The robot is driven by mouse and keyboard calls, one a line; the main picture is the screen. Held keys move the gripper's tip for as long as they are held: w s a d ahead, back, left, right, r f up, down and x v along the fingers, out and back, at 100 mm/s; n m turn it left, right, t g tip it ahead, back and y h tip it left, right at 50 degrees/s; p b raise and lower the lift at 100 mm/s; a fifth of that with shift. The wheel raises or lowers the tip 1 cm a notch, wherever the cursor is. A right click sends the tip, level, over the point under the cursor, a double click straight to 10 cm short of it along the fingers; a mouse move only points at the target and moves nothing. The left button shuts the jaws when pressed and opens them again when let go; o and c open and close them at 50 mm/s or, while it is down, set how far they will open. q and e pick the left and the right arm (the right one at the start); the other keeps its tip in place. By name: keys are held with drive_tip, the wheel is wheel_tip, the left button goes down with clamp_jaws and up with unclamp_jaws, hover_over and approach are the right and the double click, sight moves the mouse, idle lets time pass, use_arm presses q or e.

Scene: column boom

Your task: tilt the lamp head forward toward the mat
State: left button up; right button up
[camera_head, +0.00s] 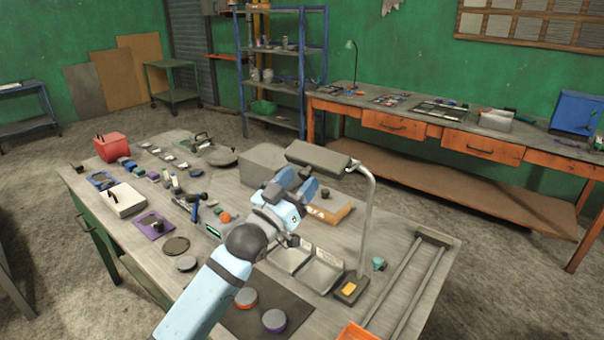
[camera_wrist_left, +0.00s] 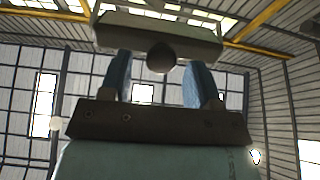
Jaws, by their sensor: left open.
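The lamp head (camera_head: 318,155) is a grey bar at the top of a bent, pale lamp post (camera_head: 366,225). Its base (camera_head: 352,290) with a yellow patch stands on the workbench. My left gripper (camera_head: 299,183) is open just below and in front of the lamp head. In the left wrist view the lamp head (camera_wrist_left: 160,32) spans above my left fingers (camera_wrist_left: 159,68). A dark round knob (camera_wrist_left: 160,57) under it shows between the fingers; I cannot tell whether they touch it. The dark mat (camera_head: 292,304) lies at the bench's front, partly hidden by my arm. My right gripper is not in view.
Two discs (camera_head: 274,320) lie on the mat. A grey box (camera_head: 262,164) stands behind my gripper. Many small items cover the left half.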

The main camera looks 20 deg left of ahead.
use_arm(q)
drive_tip(key=shift+w+d+r, duration=0.25)
drive_tip(key=shift+w, duration=0.4)
